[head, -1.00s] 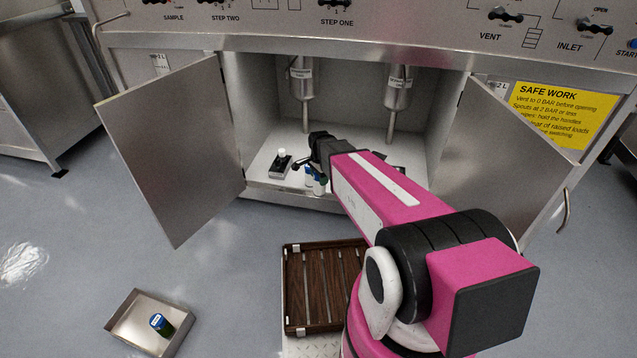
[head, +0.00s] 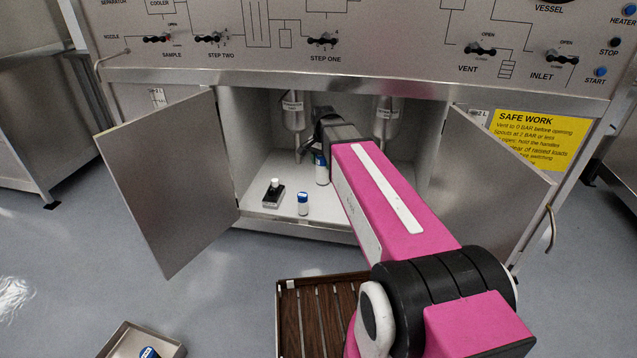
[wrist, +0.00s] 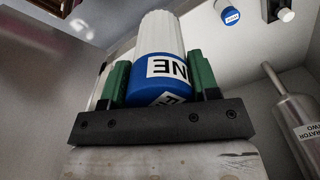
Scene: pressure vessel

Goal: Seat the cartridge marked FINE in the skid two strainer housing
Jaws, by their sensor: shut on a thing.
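My gripper (wrist: 160,82) is shut on a white cartridge with a blue cap (wrist: 163,66). The cap's label is partly visible and reads "NE". In the head view, the held cartridge (head: 321,171) is inside the open cabinet, raised above its floor and partly hidden by my gripper (head: 320,147). Two metal housings hang from the cabinet ceiling, left (head: 294,112) and right (head: 387,118); my arm partly covers the right one. In the wrist view, a metal housing (wrist: 293,105) at the right has a label ending in "TWO". The cartridge is apart from it.
Another blue-capped cartridge (head: 303,204) stands on the cabinet floor beside a black block with a white knob (head: 272,194). The open cabinet doors (head: 165,185) (head: 492,185) flank my arm. A slatted wooden crate (head: 283,300) and a metal tray (head: 112,345) lie on the floor.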

